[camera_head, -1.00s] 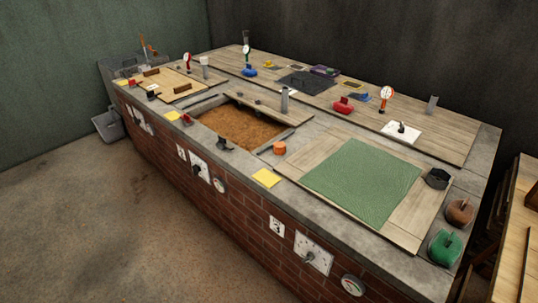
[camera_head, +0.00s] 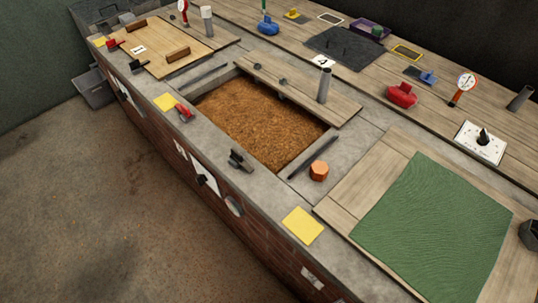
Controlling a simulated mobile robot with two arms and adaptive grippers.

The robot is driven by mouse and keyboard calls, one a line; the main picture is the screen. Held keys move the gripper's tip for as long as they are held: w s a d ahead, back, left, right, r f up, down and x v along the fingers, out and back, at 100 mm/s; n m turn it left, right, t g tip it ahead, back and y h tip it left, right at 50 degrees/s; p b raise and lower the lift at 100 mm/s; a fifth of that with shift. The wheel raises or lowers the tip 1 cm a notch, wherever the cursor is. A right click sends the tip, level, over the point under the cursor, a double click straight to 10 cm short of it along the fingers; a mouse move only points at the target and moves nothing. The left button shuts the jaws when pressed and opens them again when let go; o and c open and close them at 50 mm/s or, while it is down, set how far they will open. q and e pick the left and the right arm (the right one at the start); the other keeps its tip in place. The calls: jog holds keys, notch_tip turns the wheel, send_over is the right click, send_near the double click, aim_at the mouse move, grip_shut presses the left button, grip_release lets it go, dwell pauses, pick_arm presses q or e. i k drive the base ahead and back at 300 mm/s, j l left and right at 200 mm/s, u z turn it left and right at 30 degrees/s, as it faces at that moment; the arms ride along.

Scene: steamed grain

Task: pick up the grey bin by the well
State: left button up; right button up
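A grey bin (camera_head: 93,88) stands low at the left, on the floor by the far left end of the brick counter; the frame shows it small and partly behind the counter edge. A sunken well (camera_head: 262,118) filled with brown grain is in the counter top, with a wooden board (camera_head: 300,90) along its back edge. Neither of my grippers shows in the head view.
The counter carries a green mat (camera_head: 435,225), a wooden board (camera_head: 165,48), yellow squares (camera_head: 303,226), an orange hexagonal piece (camera_head: 318,170) and a dark lever (camera_head: 240,160).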

aim_at(96, 90)
jog(key=i+j+u, duration=0.15)
jog(key=j, duration=0.2)
jog(key=i+j+u, duration=0.3)
jog(key=u, duration=0.15)
jog(key=i+j+u, duration=0.4)
jog(key=i+u, duration=0.65)
jog(key=i, duration=2.25)
jog(key=i+j+z, duration=0.1)
jog(key=i+z, duration=0.35)
jog(key=i+j+z, duration=0.25)
jog(key=i+z, duration=0.2)
jog(key=i+j+z, duration=0.45)
jog(key=k+l, duration=0.1)
